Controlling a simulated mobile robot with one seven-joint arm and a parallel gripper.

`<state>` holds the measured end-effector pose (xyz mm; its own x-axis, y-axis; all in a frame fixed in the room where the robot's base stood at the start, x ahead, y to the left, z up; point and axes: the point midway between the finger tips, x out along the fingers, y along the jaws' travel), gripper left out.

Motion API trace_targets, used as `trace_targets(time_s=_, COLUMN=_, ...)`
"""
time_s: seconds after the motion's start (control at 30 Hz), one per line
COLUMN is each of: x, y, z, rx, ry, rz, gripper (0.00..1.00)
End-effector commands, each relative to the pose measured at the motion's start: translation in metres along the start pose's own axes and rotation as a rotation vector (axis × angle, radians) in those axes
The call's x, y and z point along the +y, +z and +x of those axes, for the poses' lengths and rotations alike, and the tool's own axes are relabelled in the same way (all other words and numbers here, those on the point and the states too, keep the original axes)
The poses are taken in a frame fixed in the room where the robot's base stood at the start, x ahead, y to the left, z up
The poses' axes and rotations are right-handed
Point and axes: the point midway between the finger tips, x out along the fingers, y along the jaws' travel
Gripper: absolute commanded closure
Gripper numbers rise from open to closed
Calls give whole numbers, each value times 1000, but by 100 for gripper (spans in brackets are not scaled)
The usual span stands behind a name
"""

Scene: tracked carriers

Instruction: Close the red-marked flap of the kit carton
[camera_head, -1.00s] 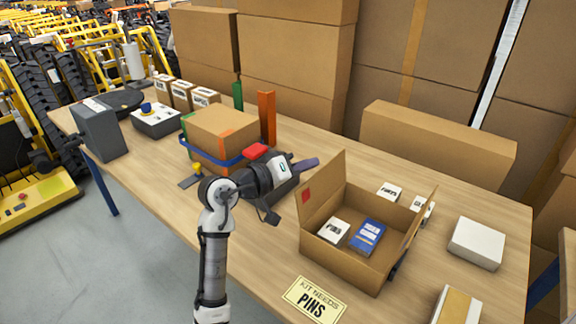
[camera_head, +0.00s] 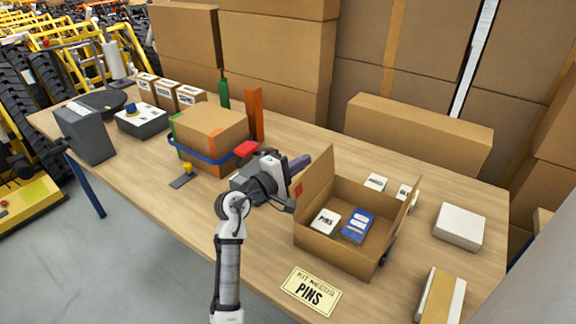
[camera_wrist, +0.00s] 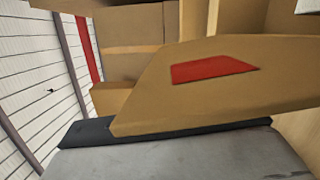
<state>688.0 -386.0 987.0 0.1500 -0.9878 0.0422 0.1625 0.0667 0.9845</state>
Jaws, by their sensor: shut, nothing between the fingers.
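The kit carton (camera_head: 335,248) stands open on the table, with small boxes inside. Its red-marked flap (camera_head: 316,172) stands up on the left side, tilted outward. The red mark shows on it, and the flap fills the middle of the wrist view (camera_wrist: 200,105). My gripper (camera_head: 302,163) is shut and empty, just left of the flap on its outer side. In the wrist view the flap rises just beyond the dark edge of my gripper. I cannot tell whether they touch. Another flap (camera_head: 403,222) stands up on the carton's right side.
A taped carton (camera_head: 212,128) in a blue strap holder stands left of my arm, with an orange post (camera_head: 254,115) behind. White boxes (camera_head: 459,227) lie to the right. A "KIT NEEDS PINS" sign (camera_head: 310,291) lies in front. Large cartons wall the back.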

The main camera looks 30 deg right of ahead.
Motion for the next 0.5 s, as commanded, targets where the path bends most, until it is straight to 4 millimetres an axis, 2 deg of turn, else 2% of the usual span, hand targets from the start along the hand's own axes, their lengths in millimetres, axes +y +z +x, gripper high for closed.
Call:
trace_targets(time_s=0.2, x=1, y=0, z=17, rx=1, ry=0, rz=1, gripper=100)
trace_targets(time_s=0.5, x=0, y=0, z=19, rx=1, ry=0, rz=2, gripper=100)
